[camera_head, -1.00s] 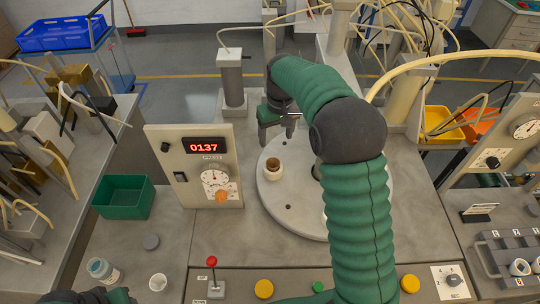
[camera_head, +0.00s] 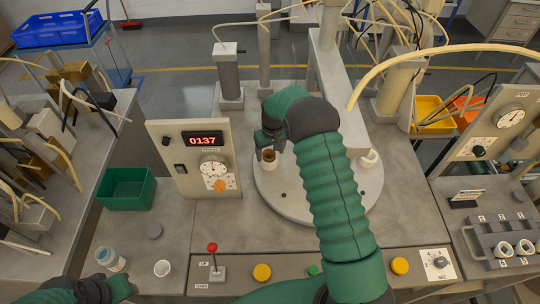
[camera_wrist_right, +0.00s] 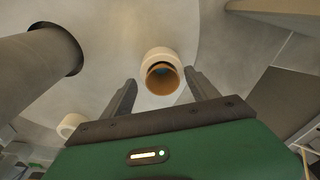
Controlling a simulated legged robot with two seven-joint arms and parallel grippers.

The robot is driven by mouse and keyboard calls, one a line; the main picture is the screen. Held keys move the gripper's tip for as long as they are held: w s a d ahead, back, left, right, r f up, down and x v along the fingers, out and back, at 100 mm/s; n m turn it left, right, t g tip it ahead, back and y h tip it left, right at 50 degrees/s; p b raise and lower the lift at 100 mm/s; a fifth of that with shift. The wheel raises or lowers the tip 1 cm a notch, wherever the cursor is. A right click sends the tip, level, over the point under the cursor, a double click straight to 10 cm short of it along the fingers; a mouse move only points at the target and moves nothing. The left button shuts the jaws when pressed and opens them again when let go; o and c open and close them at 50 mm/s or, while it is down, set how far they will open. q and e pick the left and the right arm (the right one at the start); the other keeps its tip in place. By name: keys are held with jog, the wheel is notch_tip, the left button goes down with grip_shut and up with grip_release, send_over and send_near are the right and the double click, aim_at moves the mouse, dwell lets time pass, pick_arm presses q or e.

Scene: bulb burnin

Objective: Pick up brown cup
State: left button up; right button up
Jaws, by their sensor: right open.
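The brown cup (camera_head: 268,155) sits in a pale, ring-like holder on the round grey turntable (camera_head: 330,205), at its left edge. In the right wrist view the brown cup (camera_wrist_right: 163,78) shows its open mouth with the pale ring behind it. My right gripper (camera_head: 268,143) is at the cup in the head view and partly covers it. In the wrist view the right gripper (camera_wrist_right: 160,91) is open, with one finger on each side of the cup and gaps between. My left gripper (camera_head: 112,290) is at the lower left, its fingers unclear.
A panel reading 0137 (camera_head: 202,141) stands just left of the turntable. A grey column (camera_head: 229,75) stands behind. A second pale ring (camera_head: 368,158) is on the turntable's right. A green bin (camera_head: 127,190), a white cup (camera_head: 162,268) and a red-knobbed lever (camera_head: 214,262) are left and front.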

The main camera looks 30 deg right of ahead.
jog(key=shift+w+a+f, duration=0.2)
jog(key=shift+a, duration=0.05)
jog(key=shift+c, duration=0.6)
pick_arm(q)
jog(key=shift+w+a+f, duration=0.1)
jog(key=shift+w+a, duration=0.05)
jog(key=shift+a, duration=0.05)
pick_arm(e)
jog(key=shift+d, duration=0.15)
jog(key=c, duration=1.2)
jog(key=shift+r, duration=0.1)
jog(key=shift+c, duration=0.3)
